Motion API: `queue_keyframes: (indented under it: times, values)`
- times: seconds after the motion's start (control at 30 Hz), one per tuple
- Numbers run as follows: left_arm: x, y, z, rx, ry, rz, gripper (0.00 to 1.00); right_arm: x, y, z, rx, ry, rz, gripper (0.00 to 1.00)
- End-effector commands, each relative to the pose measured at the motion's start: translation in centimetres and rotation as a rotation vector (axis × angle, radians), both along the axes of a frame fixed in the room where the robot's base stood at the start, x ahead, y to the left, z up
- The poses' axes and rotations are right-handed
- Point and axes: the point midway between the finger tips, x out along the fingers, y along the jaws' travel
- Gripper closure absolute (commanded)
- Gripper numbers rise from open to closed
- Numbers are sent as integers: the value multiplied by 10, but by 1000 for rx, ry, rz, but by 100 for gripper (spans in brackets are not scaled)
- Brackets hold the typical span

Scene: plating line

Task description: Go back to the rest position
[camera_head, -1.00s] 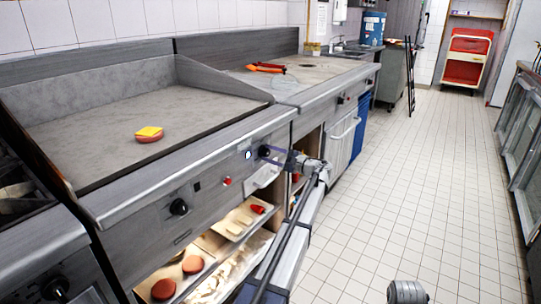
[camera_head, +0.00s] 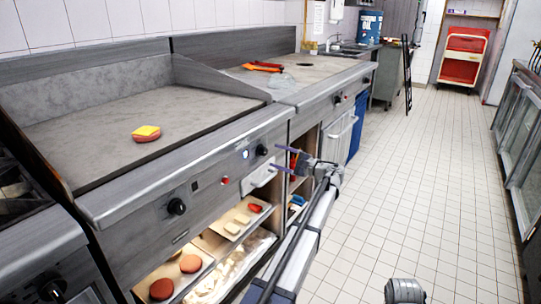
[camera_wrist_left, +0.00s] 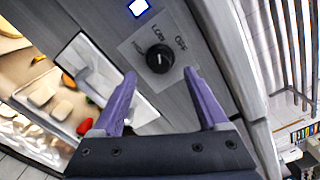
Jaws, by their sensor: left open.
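My left gripper (camera_head: 276,157) is open and empty in front of the griddle's front panel, just right of a black control knob (camera_head: 262,150) and apart from it. In the left wrist view, its two purple fingers (camera_wrist_left: 160,76) point at the panel, with the knob (camera_wrist_left: 160,59) beyond and between their tips. The knob's plate has LOW and OFF markings. A lit indicator (camera_wrist_left: 138,7) shows beside the knob.
A patty with a yellow cheese slice (camera_head: 146,133) lies on the griddle (camera_head: 95,145). The open shelf below holds trays with patties (camera_head: 190,263) and buns. Red-handled tools (camera_head: 262,66) lie on the far counter. The tiled floor (camera_head: 420,190) to the right is clear.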

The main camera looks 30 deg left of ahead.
Motion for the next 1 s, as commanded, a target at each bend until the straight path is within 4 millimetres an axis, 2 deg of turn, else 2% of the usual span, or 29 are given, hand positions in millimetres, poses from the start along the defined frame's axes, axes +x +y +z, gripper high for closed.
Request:
queue_keyframes:
  times: [0.2,0.77,0.87,0.97,1.0]
  values:
    - [-2,-18,0,0,0,0,23,0,0,0,0,0,0,50]
    - [-4,-22,-1,-7,-3,-1,23,0,0,0,0,0,0,50]
    - [-20,-36,-15,-69,-25,-11,23,0,0,0,0,0,0,50]
    - [-52,-68,-45,-212,-73,-25,23,0,0,0,0,0,0,50]
    - [-69,-85,-60,-288,-94,-29,23,0,0,0,0,0,0,50]
